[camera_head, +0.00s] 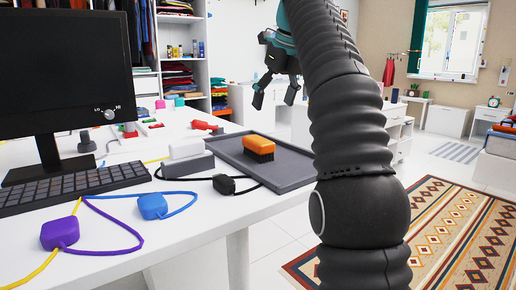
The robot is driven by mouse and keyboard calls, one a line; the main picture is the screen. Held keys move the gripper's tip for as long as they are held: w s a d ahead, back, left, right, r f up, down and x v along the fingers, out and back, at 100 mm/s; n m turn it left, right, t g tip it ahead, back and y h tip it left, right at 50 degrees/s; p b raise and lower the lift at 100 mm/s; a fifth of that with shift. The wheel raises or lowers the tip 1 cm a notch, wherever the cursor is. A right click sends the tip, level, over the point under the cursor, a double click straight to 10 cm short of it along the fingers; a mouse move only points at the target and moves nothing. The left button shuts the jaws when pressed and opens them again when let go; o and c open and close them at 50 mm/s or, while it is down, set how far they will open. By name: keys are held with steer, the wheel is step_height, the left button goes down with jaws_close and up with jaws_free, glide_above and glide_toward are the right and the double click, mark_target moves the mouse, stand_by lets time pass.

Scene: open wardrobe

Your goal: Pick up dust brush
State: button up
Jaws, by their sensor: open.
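The dust brush (259,147) has an orange back and dark bristles. It lies bristles down on a grey tray (284,178) at the right end of the white desk. My gripper (274,100) hangs from my dark ribbed arm, above and beyond the brush in the picture. Its fingers are spread apart with nothing between them, and it does not touch the brush. My arm covers the area right of the tray.
A monitor (70,72) and keyboard (75,186) stand on the desk at left. Purple (60,233) and blue (153,206) blocks with cords lie in front. A grey-white block (186,160) stands left of the tray. Floor with a patterned rug (450,225) is at right.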

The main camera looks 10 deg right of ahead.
mark_target(259, 139)
steer(key=x, duration=0.8)
steer(key=shift+w+a+f, duration=0.1)
steer(key=shift+f, duration=0.1)
steer(key=w+f, duration=0.1)
steer(key=w+a+f, duration=0.1)
steer(key=f, duration=0.1)
steer(key=shift+w+a+f, duration=0.1)
steer(key=shift+w, duration=0.05)
steer(key=shift+w+f, duration=0.25)
steer(key=shift+f, duration=0.4)
steer(key=c, duration=1.3)
steer(key=shift+r, duration=0.15)
